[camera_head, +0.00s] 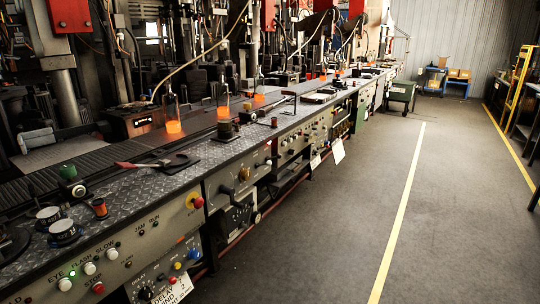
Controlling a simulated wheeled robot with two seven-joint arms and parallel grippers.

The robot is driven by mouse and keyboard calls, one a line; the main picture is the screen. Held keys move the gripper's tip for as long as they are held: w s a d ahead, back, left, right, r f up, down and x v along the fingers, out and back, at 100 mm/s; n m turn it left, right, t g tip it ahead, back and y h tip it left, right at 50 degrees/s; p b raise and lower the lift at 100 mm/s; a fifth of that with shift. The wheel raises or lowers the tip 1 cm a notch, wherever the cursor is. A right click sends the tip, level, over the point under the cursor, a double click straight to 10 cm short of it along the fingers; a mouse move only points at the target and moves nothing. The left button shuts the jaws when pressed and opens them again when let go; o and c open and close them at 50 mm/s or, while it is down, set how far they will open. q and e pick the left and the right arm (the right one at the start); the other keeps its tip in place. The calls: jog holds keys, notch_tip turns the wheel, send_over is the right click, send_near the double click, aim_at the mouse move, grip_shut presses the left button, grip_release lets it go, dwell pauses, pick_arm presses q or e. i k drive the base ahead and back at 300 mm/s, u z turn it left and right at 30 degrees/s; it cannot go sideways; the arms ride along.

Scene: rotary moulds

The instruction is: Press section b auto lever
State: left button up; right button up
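A long machine bench runs from the near left into the distance, with grey control panels on its front. Neither of my grippers is in view.
Glowing orange bottles (172,113) stand on the bench top. A tong-like tool with a red handle (140,165) lies on it. White tags (338,150) hang from the front. The grey floor (350,210) to the right is clear, with yellow lines.

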aim_at(279, 156)
jog(key=z, duration=0.9)
jog(key=i, duration=2.25)
jog(key=u, duration=0.65)
